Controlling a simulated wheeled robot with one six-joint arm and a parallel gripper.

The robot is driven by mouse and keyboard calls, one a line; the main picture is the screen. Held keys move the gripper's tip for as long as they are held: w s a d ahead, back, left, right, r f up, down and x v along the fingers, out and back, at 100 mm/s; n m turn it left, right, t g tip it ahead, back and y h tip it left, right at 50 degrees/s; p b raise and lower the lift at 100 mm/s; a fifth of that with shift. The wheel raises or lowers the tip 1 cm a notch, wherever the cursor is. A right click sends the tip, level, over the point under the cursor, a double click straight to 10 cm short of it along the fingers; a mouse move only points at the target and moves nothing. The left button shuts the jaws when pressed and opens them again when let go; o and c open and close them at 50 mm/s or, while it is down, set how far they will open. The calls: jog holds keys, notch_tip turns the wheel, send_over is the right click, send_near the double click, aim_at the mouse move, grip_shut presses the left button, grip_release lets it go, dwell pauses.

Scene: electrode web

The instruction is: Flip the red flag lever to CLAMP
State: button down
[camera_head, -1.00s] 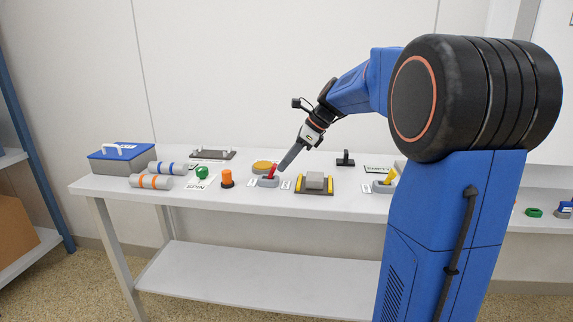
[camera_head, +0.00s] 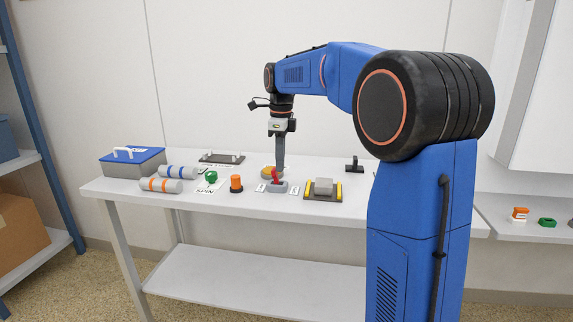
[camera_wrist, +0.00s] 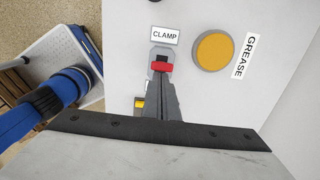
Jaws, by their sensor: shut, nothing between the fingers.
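The red flag lever (camera_head: 274,175) stands on a small grey base (camera_head: 279,188) on the bench, with a white label plate on each side. In the head view it appears to lean slightly left. In the wrist view, its red part (camera_wrist: 162,67) lies just ahead of my fingertips, and the CLAMP label (camera_wrist: 164,36) is beyond it. My gripper (camera_head: 280,167) points straight down, shut and empty, right beside the lever, on the side away from CLAMP. I cannot tell whether it touches the lever.
A yellow round button (camera_wrist: 213,50) marked GREASE is close by. Cylinders and a blue-lidded box (camera_head: 133,160) are farther left.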

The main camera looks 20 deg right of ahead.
jog(key=shift+w+a, duration=0.1)
jog(key=shift+a, duration=0.1)
jog(key=shift+d, duration=0.1)
jog(key=shift+r, duration=0.1)
jog(key=shift+r, duration=0.7)
